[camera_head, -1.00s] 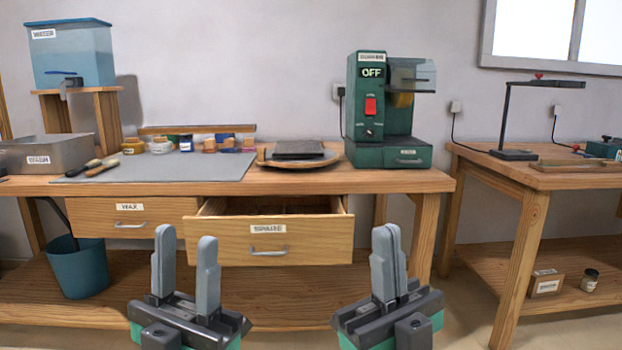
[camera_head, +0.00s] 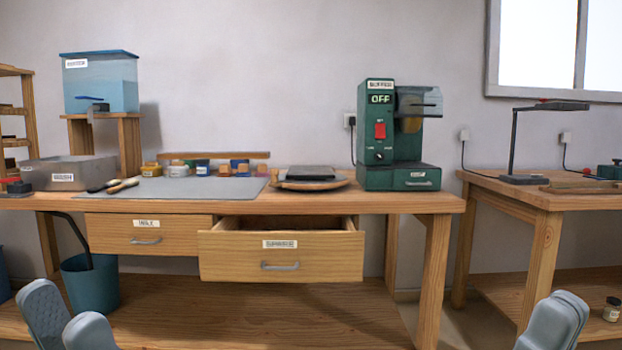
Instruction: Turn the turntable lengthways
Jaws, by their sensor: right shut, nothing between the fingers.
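The turntable (camera_head: 311,186) is a low round wooden disc on the main bench, left of the green machine. A dark flat slab (camera_head: 310,173) lies on it. My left gripper (camera_head: 68,322) is at the bottom left, with its two grey fingers apart and nothing seen between them. My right gripper (camera_head: 557,322) is at the bottom right, with its fingers together and empty. Both grippers are low, in front of the bench and well away from the turntable. The lower parts of both are cut off by the picture edge.
An open drawer (camera_head: 281,255) juts out from the bench front below the turntable. The green machine (camera_head: 393,178) reading OFF stands close on the right. A grey mat (camera_head: 200,189) lies to the left. A second bench (camera_head: 560,200) stands right, past a gap.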

